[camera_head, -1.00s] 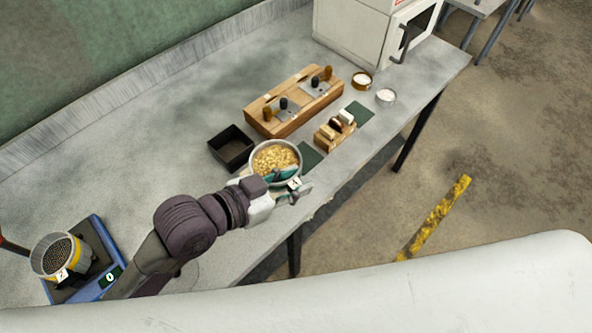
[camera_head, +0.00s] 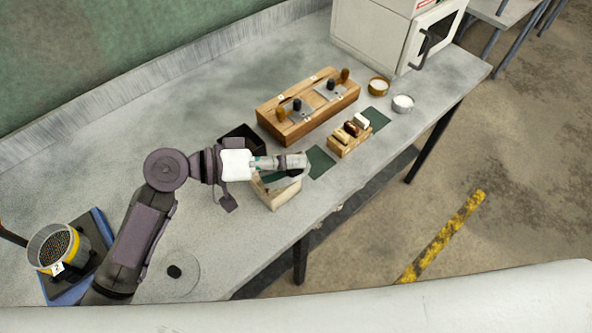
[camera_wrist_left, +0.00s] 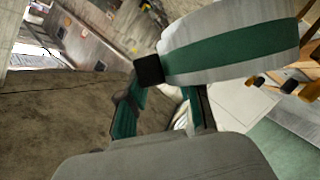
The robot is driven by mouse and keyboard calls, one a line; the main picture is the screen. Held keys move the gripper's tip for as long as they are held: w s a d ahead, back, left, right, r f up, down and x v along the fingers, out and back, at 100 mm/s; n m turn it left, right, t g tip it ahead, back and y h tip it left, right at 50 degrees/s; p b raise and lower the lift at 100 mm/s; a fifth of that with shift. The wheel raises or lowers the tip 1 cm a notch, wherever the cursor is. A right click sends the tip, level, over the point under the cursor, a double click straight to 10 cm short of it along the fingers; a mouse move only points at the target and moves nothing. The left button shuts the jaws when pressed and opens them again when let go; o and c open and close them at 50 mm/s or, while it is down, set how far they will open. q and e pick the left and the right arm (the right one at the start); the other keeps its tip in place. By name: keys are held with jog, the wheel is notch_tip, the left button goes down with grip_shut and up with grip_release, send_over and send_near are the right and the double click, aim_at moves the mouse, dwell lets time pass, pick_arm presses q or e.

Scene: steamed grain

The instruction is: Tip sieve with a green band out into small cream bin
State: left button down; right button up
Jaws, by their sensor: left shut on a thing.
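My left gripper (camera_head: 262,163) is shut on the sieve with a green band (camera_head: 293,161), which also shows large in the left wrist view (camera_wrist_left: 235,50). The sieve is tipped onto its side above the small cream bin (camera_head: 285,195). Its opening and any grain in it are hidden from the head view. The sieve and my gripper cover part of the bin, so its inside cannot be seen well. My right gripper is not in view.
A black tray (camera_head: 239,133) stands just behind the bin. A wooden stand with knobs (camera_head: 290,128) and a small wooden rack (camera_head: 337,148) are farther right. A sieve with a yellow band (camera_head: 74,240) is at the far left. The table's front edge is close to the bin.

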pick_arm(q)
jog(key=w+a+r+n+h+p, duration=0.1)
jog(key=w+a+n+h, duration=0.2)
jog(key=w+n, duration=0.5)
jog(key=shift+a+g+h+p, duration=0.4)
jog(key=shift+a, duration=0.15)
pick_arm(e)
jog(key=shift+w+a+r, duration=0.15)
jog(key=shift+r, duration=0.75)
pick_arm(q)
jog(key=shift+r, duration=0.15)
